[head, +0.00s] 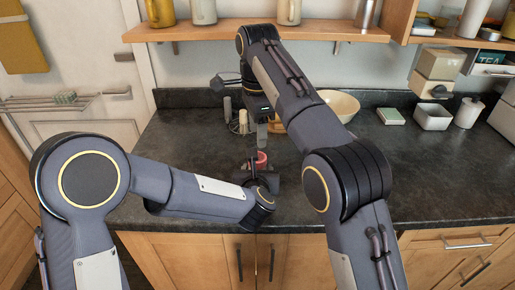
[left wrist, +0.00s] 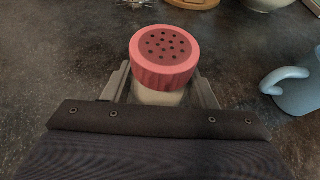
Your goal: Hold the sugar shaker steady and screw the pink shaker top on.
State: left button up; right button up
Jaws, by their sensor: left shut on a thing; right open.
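The sugar shaker's pale body (left wrist: 160,97) stands between the fingers of my left gripper (left wrist: 162,86), which is shut on it. The pink shaker top (left wrist: 165,55), ribbed and with several dark holes, sits upright on the body. Whether its thread is engaged cannot be seen. In the head view the pink top (head: 262,158) shows just above my left gripper (head: 257,170), near the counter's front. My right gripper (head: 262,132) is open and points down above the pink top, apart from it. The shaker body is mostly hidden in the head view.
A blue mug (left wrist: 298,92) stands right of the shaker in the left wrist view. A cream bowl (head: 342,103) stands behind my right arm. The dark counter (head: 430,165) is clear at right.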

dwell(0.3)
pick_arm(q)
jog(key=o, duration=1.2)
jog(key=shift+s, duration=0.1)
jog(key=shift+b+v, duration=0.5)
jog(key=shift+v, duration=3.95)
pick_arm(e)
jog(key=shift+f, duration=0.5)
pick_arm(q)
jog(key=shift+a+r, duration=0.1)
pick_arm(e)
jog(key=shift+d, duration=0.1)
